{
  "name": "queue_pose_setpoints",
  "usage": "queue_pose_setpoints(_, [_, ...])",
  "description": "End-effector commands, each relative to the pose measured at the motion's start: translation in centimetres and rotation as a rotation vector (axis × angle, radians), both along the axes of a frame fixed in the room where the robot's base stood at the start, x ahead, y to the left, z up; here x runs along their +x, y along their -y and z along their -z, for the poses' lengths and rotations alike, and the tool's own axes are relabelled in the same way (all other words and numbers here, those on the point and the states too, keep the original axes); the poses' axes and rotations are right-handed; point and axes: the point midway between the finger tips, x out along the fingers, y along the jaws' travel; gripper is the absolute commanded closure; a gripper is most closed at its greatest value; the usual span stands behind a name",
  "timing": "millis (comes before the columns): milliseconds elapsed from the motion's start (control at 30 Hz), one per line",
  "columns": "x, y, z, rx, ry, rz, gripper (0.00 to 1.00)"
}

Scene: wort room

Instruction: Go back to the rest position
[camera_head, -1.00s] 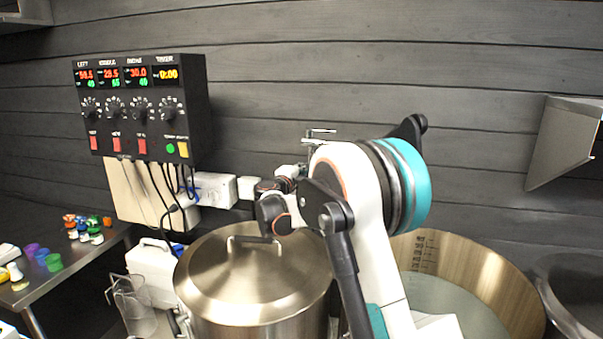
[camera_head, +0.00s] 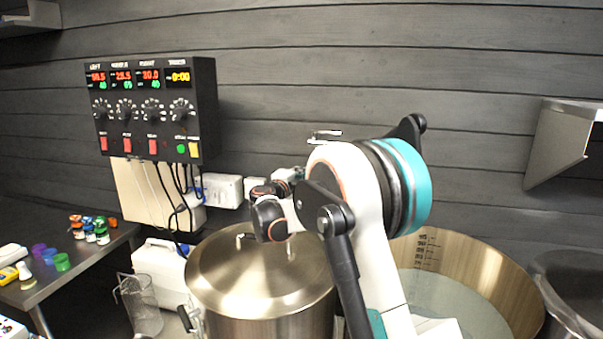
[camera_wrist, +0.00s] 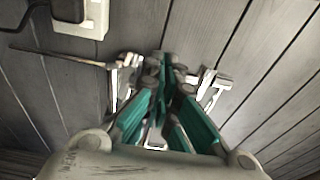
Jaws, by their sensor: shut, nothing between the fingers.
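My gripper (camera_wrist: 162,70) shows in the wrist view with its teal and grey fingers brought together and nothing between them. Behind it in that view is the dark plank wall (camera_wrist: 255,60). In the head view my arm is folded upward in front of the wall, beside and partly over the lidded steel pot. My gripper's fingertips cannot be made out clearly in the head view, hidden behind or among the arm links.
A lidded steel pot (camera_head: 240,275) stands below my arm. An open steel vessel (camera_head: 505,275) with liquid is at right. A control box (camera_head: 150,120) hangs on the wall. A side table (camera_head: 45,285) with coloured jars, a clear jug (camera_head: 142,305) and a white canister (camera_head: 160,270) are at left.

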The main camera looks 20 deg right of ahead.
Motion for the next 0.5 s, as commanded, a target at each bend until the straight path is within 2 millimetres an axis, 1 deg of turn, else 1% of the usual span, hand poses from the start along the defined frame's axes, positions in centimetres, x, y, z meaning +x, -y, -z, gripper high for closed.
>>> queue_pose_setpoints(33, [0.2, -1.2, -0.2, 0.000, 0.000, -0.004, 1.00])
queue_pose_setpoints(300, [0.6, -6.1, -0.2, 0.000, 0.000, -0.003, 1.00])
queue_pose_setpoints(400, [0.7, -7.5, -0.1, 0.000, 0.000, -0.002, 1.00])
queue_pose_setpoints(500, [0.7, -8.2, -0.1, 0.000, 0.000, -0.001, 1.00])
